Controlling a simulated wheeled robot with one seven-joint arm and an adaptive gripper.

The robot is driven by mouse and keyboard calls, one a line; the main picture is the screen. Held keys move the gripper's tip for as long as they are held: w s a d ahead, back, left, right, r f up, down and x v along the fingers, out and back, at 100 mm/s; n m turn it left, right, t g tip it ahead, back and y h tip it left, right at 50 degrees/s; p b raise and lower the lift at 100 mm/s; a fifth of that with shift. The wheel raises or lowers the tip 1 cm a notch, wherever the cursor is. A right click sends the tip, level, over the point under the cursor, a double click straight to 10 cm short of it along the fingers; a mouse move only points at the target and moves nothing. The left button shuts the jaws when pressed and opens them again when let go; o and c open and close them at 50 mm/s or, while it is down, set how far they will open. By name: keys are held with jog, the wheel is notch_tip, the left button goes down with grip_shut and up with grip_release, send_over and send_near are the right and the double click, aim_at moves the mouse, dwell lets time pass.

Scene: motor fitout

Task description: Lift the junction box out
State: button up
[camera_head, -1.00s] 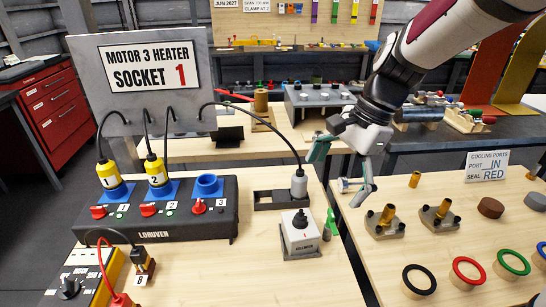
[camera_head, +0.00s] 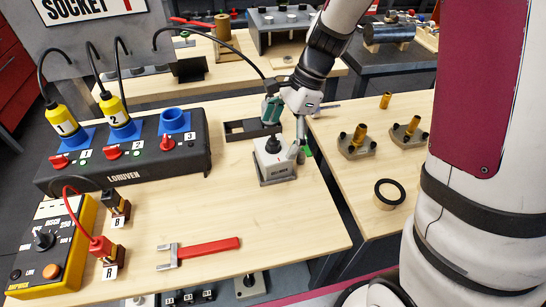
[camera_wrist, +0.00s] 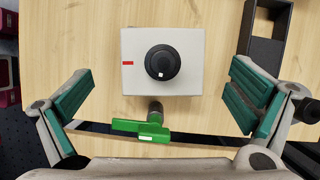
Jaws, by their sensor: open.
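A pale grey box (camera_head: 272,168) with a black rotary knob sits on a small plate on the wooden table; no label names it as a junction box. In the wrist view the grey box (camera_wrist: 190,80) lies between and ahead of the fingers, with a red mark left of its knob (camera_wrist: 162,62). A green lever (camera_wrist: 140,127) sits at its near side. My gripper (camera_head: 287,132) is open above the box, its teal pads on either side and apart from it in the wrist view. It partly hides the box in the head view.
A dark holder (camera_head: 236,132) stands behind the box. The black socket unit (camera_head: 190,155) with yellow plugs is at left. A yellow tester (camera_head: 75,258) and a red-handled tool (camera_head: 208,248) lie nearer. A second table at right holds brass fittings (camera_head: 357,142) and a black ring (camera_head: 390,192).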

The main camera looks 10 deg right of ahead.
aim_at(273, 147)
jog(key=x, duration=0.5)
jog(key=shift+w+d+f, duration=0.1)
jog(key=shift+w+d, duration=0.05)
jog(key=shift+w, duration=0.05)
jog(key=c, duration=1.5)
jog(key=shift+o, duration=0.2)
jog(key=shift+r, duration=0.55)
jog(key=r, duration=0.2)
jog(key=shift+s+r, duration=0.3)
jog(key=shift+r, duration=0.1)
jog(key=s, duration=0.5)
jog(key=s+d, duration=0.1)
jog(key=s, duration=0.4)
jog(key=s+r+p, duration=0.1)
jog(key=s, duration=0.4)
jog(key=shift+s+d+r, duration=0.1)
jog(key=shift+s+d, duration=0.05)
jog(key=shift+d, duration=0.25)
